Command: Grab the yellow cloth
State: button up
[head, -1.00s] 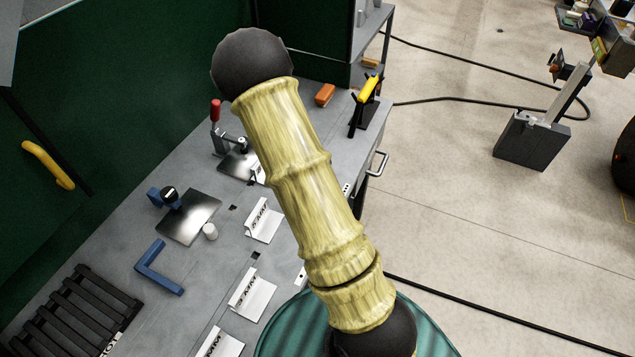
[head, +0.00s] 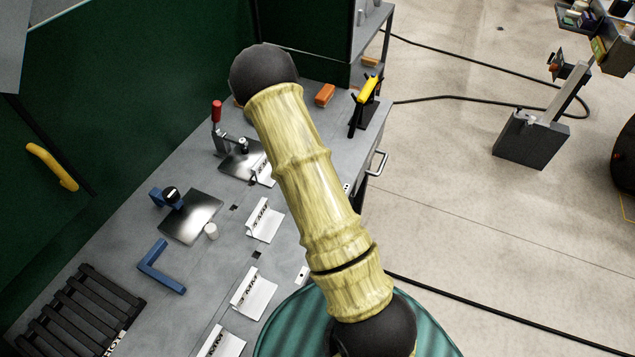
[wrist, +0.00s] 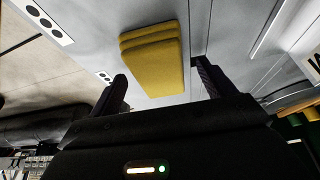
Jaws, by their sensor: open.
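The yellow cloth (wrist: 153,55) shows in the wrist view as a folded, layered pad on a grey surface, at the top middle. My gripper (wrist: 161,70) is open, with one dark finger to the lower left of the cloth and the other to its right. The cloth lies ahead of the gap between the fingers, and nothing is held. In the head view I cannot make out the cloth or the gripper; my sleeved arm covers the middle of the picture.
The grey workbench (head: 120,235) carries a red-handled clamp (head: 216,112), a blue angle piece (head: 160,268), white labelled brackets (head: 264,222), an orange block (head: 325,95) and a black stand with a yellow top (head: 366,100). A dark slatted rack (head: 75,312) is at lower left. Floor at right has cables.

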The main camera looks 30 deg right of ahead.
jog(key=shift+f, duration=0.25)
dwell(0.4)
jog(key=c, duration=1.1)
